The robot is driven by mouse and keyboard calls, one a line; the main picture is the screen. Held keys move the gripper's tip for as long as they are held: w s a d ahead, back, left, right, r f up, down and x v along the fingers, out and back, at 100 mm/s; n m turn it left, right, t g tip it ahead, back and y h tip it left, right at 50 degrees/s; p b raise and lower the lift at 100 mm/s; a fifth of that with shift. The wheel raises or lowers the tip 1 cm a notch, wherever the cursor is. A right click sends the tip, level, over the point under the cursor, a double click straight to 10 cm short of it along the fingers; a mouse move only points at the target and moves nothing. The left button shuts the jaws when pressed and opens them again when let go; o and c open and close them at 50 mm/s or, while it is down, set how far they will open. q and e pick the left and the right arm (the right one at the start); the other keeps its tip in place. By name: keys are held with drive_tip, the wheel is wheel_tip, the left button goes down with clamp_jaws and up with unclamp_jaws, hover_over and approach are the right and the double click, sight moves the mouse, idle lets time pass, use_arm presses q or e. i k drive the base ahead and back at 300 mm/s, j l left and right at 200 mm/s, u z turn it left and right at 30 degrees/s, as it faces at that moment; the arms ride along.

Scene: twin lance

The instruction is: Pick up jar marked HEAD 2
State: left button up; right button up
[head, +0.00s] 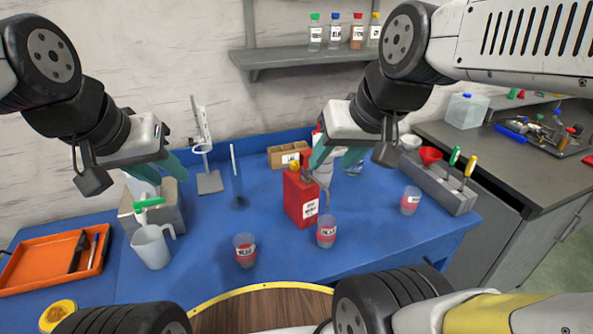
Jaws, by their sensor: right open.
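Three clear jars with red contents and white labels stand on the blue table: a left jar (245,251), a middle jar (327,232) and a right jar (410,201). Their label lettering is too small for me to tell which is HEAD 2. My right gripper (336,166) is open, its teal fingers apart, over the back of the table near the red can, above and behind the middle jar. My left gripper (162,176) has its teal fingers apart above the grey metal block, well left of the jars. I see nothing held in either gripper.
A red can (299,198) stands just left of and behind the middle jar. A white jug (152,247), a grey block (176,214), an orange tray (50,262) and a stand (209,182) are at left.

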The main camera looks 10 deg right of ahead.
sight(327, 224)
drive_tip(key=k+l+u, duration=0.2)
drive_tip(key=u, duration=0.2)
drive_tip(key=k+l+u, duration=0.2)
drive_tip(key=u, duration=0.2)
